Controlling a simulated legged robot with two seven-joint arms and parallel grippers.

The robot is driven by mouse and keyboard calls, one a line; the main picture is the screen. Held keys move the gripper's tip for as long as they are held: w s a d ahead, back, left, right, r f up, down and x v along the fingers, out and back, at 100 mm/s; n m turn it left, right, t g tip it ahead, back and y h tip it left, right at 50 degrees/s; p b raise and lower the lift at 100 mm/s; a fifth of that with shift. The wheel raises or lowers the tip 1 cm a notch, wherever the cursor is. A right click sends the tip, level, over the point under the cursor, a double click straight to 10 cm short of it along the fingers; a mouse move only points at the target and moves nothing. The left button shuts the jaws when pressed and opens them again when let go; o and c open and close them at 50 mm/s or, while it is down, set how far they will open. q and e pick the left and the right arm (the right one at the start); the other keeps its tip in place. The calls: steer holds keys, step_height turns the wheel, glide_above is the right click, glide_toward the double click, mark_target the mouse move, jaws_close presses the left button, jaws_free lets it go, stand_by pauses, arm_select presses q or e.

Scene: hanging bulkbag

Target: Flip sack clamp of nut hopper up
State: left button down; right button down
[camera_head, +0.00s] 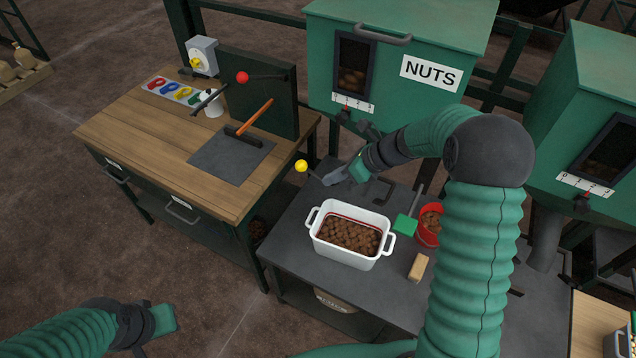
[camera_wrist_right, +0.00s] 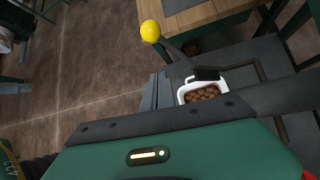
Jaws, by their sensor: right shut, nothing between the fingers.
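The green nut hopper (camera_head: 402,75) with a NUTS label stands at the back. Below it, the sack clamp lever ends in a yellow ball (camera_head: 301,166); the ball also shows at the top of the right wrist view (camera_wrist_right: 150,31), with its dark bar running down right. My right gripper (camera_head: 332,178) is shut and empty, just right of the yellow ball in the head view and apart from it in the wrist view. My arm and wrist hide part of the clamp and spout. My left gripper (camera_head: 165,322) is low at left, far from the hopper; its fingers are unclear.
A white tub (camera_head: 343,255) of brown nuts stands on the dark bench below my right gripper. A red bucket (camera_head: 428,238), a green scoop (camera_head: 405,225) and a wooden block (camera_head: 418,268) are to its right. A wooden workbench (camera_head: 140,135) with a red-knobbed lever stands at left.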

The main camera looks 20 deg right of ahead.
steer(key=d+r, duration=0.1)
steer(key=s+d+r, duration=0.1)
steer(key=shift+s+d+r, duration=0.15)
steer(key=shift+d+r, duration=0.05)
steer(key=shift+d, duration=0.2)
steer(key=shift+a+f, duration=0.1)
steer(key=shift+a, duration=0.05)
